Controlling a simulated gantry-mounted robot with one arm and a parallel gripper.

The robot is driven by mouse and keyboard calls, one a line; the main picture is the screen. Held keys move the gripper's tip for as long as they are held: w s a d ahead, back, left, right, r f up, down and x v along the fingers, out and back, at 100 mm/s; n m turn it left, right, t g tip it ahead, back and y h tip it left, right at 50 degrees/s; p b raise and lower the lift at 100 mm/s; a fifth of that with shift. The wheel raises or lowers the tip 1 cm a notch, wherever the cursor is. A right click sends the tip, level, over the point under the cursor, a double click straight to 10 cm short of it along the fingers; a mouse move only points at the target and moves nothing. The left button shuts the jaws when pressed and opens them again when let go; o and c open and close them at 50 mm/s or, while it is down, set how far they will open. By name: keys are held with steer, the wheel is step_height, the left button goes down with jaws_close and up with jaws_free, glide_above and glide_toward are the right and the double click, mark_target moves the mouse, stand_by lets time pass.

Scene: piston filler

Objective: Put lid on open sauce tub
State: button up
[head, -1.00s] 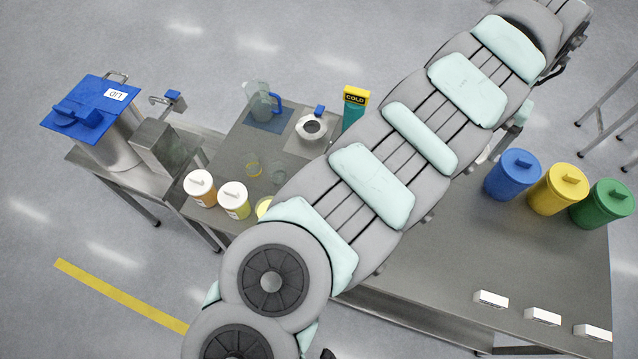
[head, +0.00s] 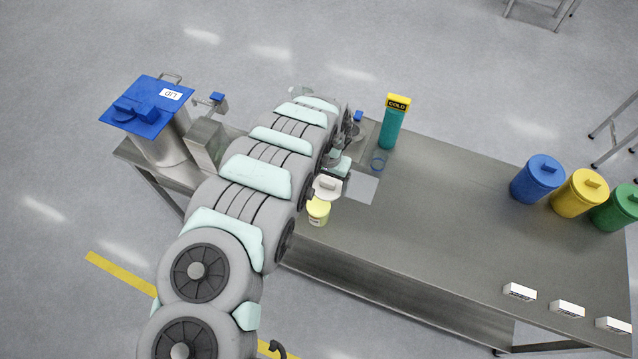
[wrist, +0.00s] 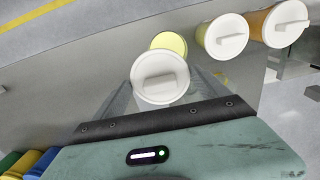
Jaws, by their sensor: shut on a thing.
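My gripper (wrist: 160,82) is shut on a white round lid (wrist: 160,76) with a bar handle, one finger on each side. The open sauce tub (wrist: 168,42), with yellow sauce showing, is just beyond the lid in the wrist view, partly covered by it. In the head view the lid (head: 327,187) shows just behind the open tub (head: 318,212), and its yellow top stays visible. The lid appears raised and not seated on the tub; the exact gap is unclear. My arm hides most of the gripper there.
Two lidded tubs (wrist: 226,37) (wrist: 279,23) stand beside the open one. Blue (head: 538,178), yellow (head: 574,193) and green (head: 617,206) lidded containers stand right. The table's middle is clear.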

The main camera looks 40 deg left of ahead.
mark_target(318, 189)
steer(key=shift+s+a+f, duration=0.35)
steer(key=shift+s+f, duration=0.15)
steer(key=shift+s, duration=0.15)
steer(key=shift+s+a+f, duration=0.35)
steer(key=shift+s+f, duration=0.1)
steer(key=shift+s, duration=0.15)
step_height(318, 189, down, 4)
steer(key=b, duration=0.4)
steer(key=shift+f, duration=0.25)
steer(key=shift+f+b, duration=0.45)
steer(key=shift+f, duration=0.35)
steer(key=shift+s, duration=0.1)
steer(key=shift+f+p, duration=0.15)
steer(key=shift+p, duration=0.2)
stand_by(0.7)
steer(key=o, duration=1.2)
steer(key=shift+c, duration=0.2)
